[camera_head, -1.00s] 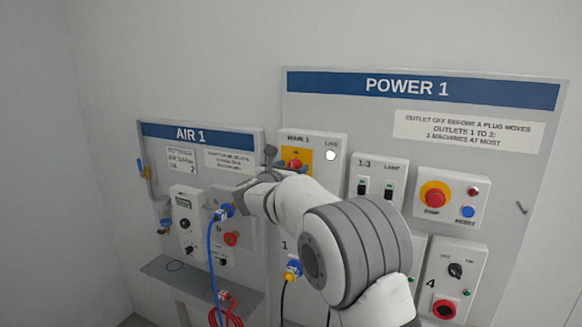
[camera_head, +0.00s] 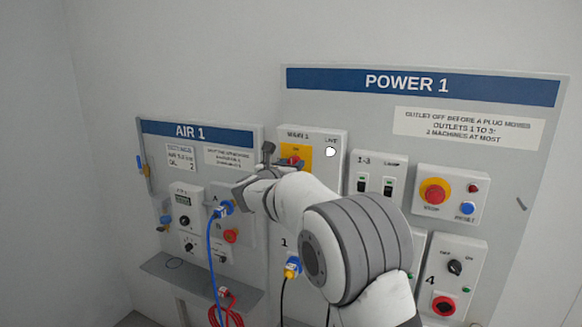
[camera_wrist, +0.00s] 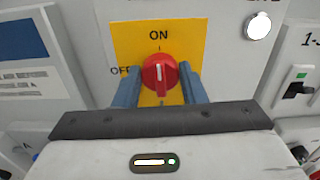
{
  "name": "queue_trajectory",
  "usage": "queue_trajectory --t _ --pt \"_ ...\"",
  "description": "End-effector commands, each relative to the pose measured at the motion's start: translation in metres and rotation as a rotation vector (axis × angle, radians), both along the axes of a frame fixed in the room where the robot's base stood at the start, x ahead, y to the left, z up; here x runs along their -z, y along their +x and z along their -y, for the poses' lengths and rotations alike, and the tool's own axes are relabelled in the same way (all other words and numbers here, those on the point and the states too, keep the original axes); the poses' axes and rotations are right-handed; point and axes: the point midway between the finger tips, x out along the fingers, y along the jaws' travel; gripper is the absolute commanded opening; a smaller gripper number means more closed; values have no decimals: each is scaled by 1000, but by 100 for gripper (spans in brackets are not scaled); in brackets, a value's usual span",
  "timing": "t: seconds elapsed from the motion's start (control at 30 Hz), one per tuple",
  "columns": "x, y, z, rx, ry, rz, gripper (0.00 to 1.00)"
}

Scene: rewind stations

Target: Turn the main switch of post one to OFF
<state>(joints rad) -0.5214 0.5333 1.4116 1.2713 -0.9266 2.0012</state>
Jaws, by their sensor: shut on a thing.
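The main switch is a red rotary knob (camera_wrist: 159,72) on a yellow plate (camera_wrist: 140,38) marked ON at the top and OFF at the left. The white mark on the knob points up, toward ON. In the head view the yellow plate (camera_head: 303,151) sits on the MAIN 1 box (camera_head: 326,137), with the knob partly hidden by my gripper (camera_head: 281,157). In the wrist view my gripper (camera_wrist: 158,88) has one blue-grey finger on each side of the knob, shut on it.
A white lamp (camera_head: 330,152) marked LIVE is on the same box. To the right are two black switches (camera_head: 375,186) and a red stop button (camera_head: 434,192). The AIR 1 panel (camera_head: 160,150) with a blue hose (camera_head: 212,260) is at the left, close to my arm.

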Motion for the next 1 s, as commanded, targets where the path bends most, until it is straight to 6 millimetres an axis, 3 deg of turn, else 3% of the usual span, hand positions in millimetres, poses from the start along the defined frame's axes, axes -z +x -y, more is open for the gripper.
queue_trajectory --t 0.27,1.0 --pt "2 0 -1 0 -162 -58 14" --pt "1 1 -4 -1 -819 -298 14"
